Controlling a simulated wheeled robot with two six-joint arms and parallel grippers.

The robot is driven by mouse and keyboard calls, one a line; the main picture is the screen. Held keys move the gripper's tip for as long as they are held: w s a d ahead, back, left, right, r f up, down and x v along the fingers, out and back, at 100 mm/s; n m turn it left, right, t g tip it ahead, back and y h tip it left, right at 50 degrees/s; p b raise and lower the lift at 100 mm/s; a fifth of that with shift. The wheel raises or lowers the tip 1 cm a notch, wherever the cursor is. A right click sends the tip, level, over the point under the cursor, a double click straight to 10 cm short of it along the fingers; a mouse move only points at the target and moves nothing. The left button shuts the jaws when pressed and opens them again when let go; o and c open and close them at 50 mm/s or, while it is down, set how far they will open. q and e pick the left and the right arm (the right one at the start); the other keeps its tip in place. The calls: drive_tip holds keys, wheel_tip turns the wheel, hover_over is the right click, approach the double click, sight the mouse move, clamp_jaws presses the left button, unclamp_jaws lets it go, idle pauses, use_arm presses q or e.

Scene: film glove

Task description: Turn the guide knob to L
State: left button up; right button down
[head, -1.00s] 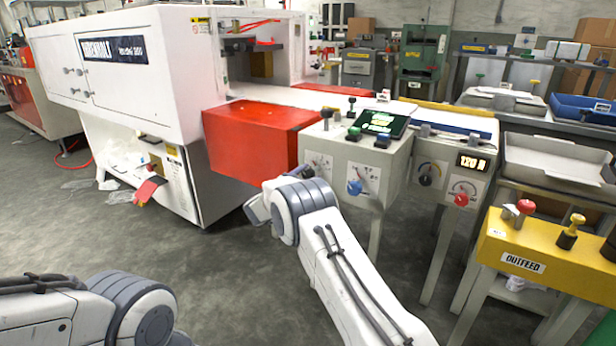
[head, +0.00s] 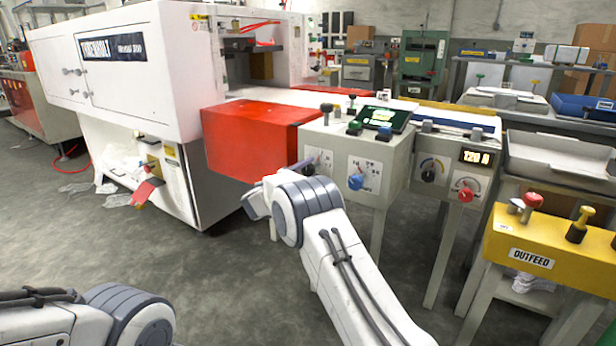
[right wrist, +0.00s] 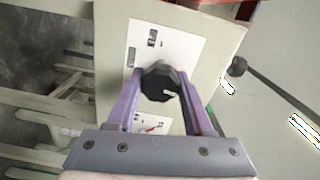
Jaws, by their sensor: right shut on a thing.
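A black faceted knob (right wrist: 160,82) sits on a white label plate (right wrist: 178,45) in the right wrist view. My right gripper (right wrist: 160,85) has its two purple fingers closed on either side of this knob. In the head view my right gripper (head: 302,164) reaches the left dial plate (head: 321,158) on the front of the grey control box (head: 340,140). My wrist and fingers largely hide the knob there. The plate's letters are too small to read. My left arm shows at the bottom left, but its gripper is out of view.
A blue knob (head: 356,181) sits just right of the held one. A black knob (head: 428,175) and a red knob (head: 465,195) are on the neighbouring panel. A red block (head: 255,140) stands close on the left, and a yellow outfeed box (head: 545,245) at right.

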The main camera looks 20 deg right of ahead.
drive_tip(key=shift+f+m+b, duration=0.2)
drive_tip(key=shift+m+b, duration=0.45)
drive_tip(key=shift+m, duration=0.35)
drive_tip(key=shift+d, duration=0.1)
drive_tip(key=shift+c, duration=1.4)
unclamp_jaws()
drive_tip(key=shift+r, duration=0.15)
drive_tip(key=p+v, duration=0.3)
drive_tip(key=v, duration=0.7)
drive_tip(key=shift+s+a, duration=0.25)
